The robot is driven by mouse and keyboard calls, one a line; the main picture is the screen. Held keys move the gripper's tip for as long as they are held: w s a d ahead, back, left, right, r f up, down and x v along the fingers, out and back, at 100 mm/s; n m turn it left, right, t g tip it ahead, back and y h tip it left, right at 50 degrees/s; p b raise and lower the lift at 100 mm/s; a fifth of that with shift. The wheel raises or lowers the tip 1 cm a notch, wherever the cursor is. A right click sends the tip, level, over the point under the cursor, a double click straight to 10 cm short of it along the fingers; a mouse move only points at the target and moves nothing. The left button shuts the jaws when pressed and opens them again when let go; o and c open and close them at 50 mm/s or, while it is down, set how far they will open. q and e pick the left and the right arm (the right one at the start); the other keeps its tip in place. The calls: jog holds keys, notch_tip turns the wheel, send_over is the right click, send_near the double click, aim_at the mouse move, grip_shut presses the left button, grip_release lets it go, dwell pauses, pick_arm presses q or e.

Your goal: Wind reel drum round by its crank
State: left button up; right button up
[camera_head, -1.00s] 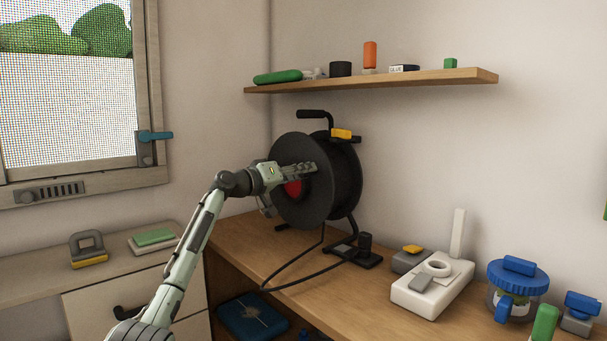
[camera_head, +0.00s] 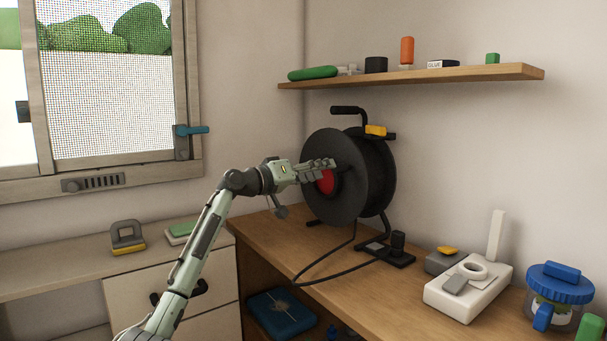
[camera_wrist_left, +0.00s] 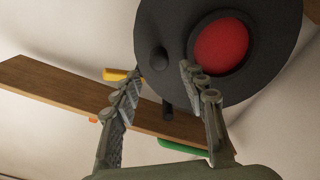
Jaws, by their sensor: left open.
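The reel drum (camera_head: 350,205) is a large black disc with a red hub (camera_head: 325,183), upright in a black frame on the wooden bench. In the left wrist view, the drum face (camera_wrist_left: 275,70) shows its red hub (camera_wrist_left: 221,46) and a dark rounded crank knob (camera_wrist_left: 158,59) beside it. My left gripper (camera_head: 325,164) is in front of the drum face, near the hub. In the wrist view its fingers (camera_wrist_left: 159,78) are open, with the knob showing between and just beyond the tips. I cannot tell whether they touch it. My right gripper is out of view.
A shelf (camera_head: 420,79) with small items runs above the reel. A black cable (camera_head: 310,275) loops over the bench front. A white block with a ring (camera_head: 465,292) and a blue-lidded jar (camera_head: 555,290) stand to the right. A window is at the left.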

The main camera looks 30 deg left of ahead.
pick_arm(q)
jog(key=v, duration=0.6)
jog(key=shift+s+f, duration=0.1)
dwell(0.4)
